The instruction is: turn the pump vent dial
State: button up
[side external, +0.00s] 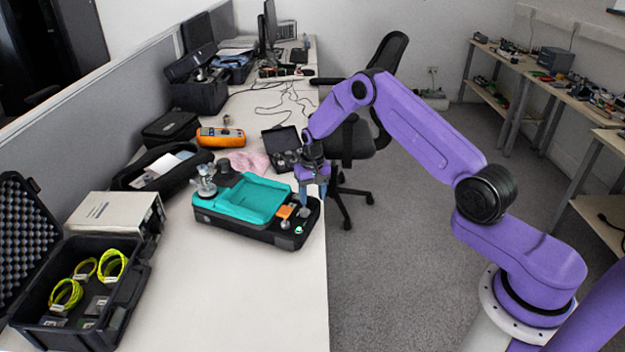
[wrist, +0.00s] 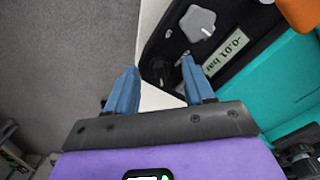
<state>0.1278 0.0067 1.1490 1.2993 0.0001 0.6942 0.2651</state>
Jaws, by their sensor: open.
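The pump is a black-cased unit (side external: 240,229) with a teal tray top (side external: 262,200), lying on the table in the side view. In the wrist view its black panel (wrist: 240,22) carries a pale grey lobed dial (wrist: 198,22), with a small white mark on it, beside a display (wrist: 228,52) reading about -0.01 bar. My gripper (wrist: 158,63) is open and empty, its two blue fingers apart. In the wrist view the dial lies beyond the right fingertip, not between the fingers. In the side view my gripper (side external: 313,194) is over the pump's right end.
An orange part (side external: 284,211) sits on the pump close to the panel. A glass fitting (side external: 206,180) stands at its left end. An open black case (side external: 283,146) lies behind, with an orange meter (side external: 221,137) further left. The table (side external: 235,290) in front is clear.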

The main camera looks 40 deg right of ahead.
aim_at(312, 197)
notch_tip(312, 197, up, 17)
dwell(0.4)
jog(key=s+a+r+n, duration=0.4)
jog(key=s+a, duration=0.4)
jog(key=s, duration=0.1)
jog(key=s+a+r+n, duration=0.4)
jog(key=s+a, duration=0.5)
jog(key=s+d+n, duration=0.2)
jog(key=s+n, duration=0.2)
jog(key=s, duration=0.8)
jog(key=s+d+n, duration=0.1)
jog(key=s+n, duration=0.4)
jog(key=s, duration=0.8)
jog(key=shift+s+d+f, duration=0.2)
jog(key=shift+d+f, duration=0.1)
jog(key=shift+d, duration=0.05)
